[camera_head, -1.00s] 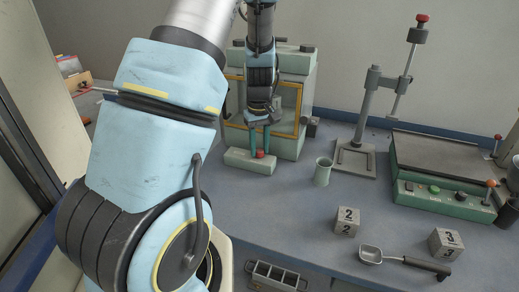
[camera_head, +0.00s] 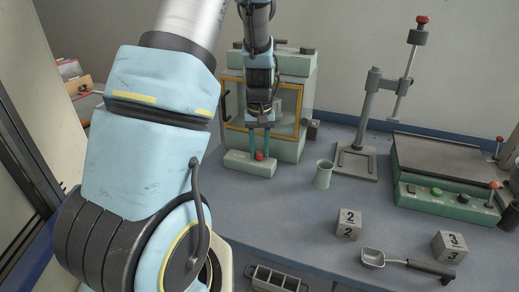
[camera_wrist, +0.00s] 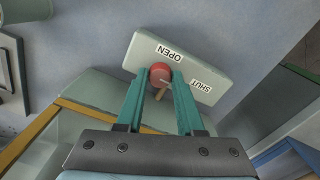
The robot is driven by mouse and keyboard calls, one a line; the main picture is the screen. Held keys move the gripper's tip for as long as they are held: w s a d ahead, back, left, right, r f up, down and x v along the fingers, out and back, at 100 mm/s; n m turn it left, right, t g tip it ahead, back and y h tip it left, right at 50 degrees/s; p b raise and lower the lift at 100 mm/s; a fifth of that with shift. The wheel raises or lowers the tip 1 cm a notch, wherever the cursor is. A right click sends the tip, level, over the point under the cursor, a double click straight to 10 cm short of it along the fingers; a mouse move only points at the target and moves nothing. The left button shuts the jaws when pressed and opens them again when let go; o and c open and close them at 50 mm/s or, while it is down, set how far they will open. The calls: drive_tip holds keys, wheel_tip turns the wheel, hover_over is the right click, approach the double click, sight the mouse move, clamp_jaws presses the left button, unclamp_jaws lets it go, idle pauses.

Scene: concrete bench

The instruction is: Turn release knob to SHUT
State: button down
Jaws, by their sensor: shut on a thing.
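The red release knob (camera_wrist: 160,73) sits on a pale green block (camera_wrist: 214,72) labelled OPEN and SHUT. My gripper (camera_wrist: 162,80) has its two teal fingers shut on the knob, one on each side. In the wrist view a tan pointer shows below the knob, between the fingers, directed toward the gripper's palm. The SHUT label (camera_wrist: 201,87) is to the right of the knob, and the OPEN label (camera_wrist: 169,53) is just above it. In the head view the knob (camera_head: 259,156) shows red at the fingertips, on the block (camera_head: 240,163) in front of the cabinet.
A green cabinet with a yellow-framed front (camera_head: 291,146) stands right behind the block. A green cup (camera_head: 323,174) and a grey stand (camera_head: 356,163) are to the right. Numbered cubes (camera_head: 348,224) and a scoop (camera_head: 373,257) lie nearer the front. Bench between is clear.

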sight(259, 152)
drive_tip(key=c, duration=0.5)
unclamp_jaws()
drive_tip(key=shift+c, duration=0.2)
wheel_tip(259, 152, up, 11)
drive_tip(key=b, duration=0.1)
drive_tip(key=shift+f, duration=0.1)
drive_tip(key=s+a+f+t, duration=0.1)
drive_tip(key=s+a+f, duration=0.2)
drive_tip(key=s+a, duration=0.9)
drive_tip(key=shift+s+a+t, duration=0.15)
drive_tip(key=shift+s+t, duration=0.15)
drive_tip(key=shift+s, duration=0.35)
